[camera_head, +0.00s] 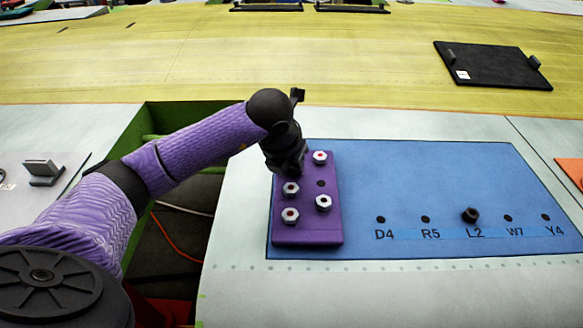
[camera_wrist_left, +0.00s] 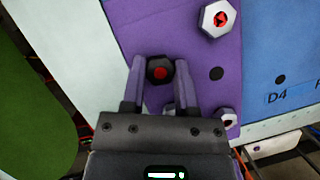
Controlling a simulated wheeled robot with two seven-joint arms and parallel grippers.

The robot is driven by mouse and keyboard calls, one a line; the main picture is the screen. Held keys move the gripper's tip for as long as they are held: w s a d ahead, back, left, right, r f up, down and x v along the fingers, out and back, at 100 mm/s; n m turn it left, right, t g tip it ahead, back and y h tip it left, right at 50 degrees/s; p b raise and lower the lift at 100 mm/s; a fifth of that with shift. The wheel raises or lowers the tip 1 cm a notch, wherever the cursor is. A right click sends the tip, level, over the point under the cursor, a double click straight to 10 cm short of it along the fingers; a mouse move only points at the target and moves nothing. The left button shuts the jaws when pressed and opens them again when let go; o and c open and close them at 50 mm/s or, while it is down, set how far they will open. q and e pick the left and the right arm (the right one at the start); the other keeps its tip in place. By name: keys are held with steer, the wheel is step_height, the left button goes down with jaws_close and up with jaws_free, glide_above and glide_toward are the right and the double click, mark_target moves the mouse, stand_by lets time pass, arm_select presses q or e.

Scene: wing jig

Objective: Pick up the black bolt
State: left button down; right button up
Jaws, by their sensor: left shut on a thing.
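A black bolt with a red centre (camera_wrist_left: 160,69) sits at the upper left spot of the purple block (camera_head: 308,236). My left gripper (camera_wrist_left: 159,78) is over it, with one finger on each side, shut on it. In the head view my left gripper (camera_head: 286,168) hides this bolt. I cannot tell whether the bolt is raised from the block. Another black bolt (camera_head: 470,215) stands at the L2 spot on the blue mat (camera_head: 420,170). My right gripper is not in view.
Several silver bolts, one of them here (camera_head: 323,202), sit in the purple block beside an empty hole (camera_wrist_left: 216,73). The D4, R5, W7 and Y4 spots are bare dark holes. A black plate (camera_head: 490,66) lies on the yellow surface at the back right.

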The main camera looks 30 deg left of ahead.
arm_select(q)
step_height(320, 180, up, 10)
steer(key=shift+p, duration=0.4)
stand_by(0.9)
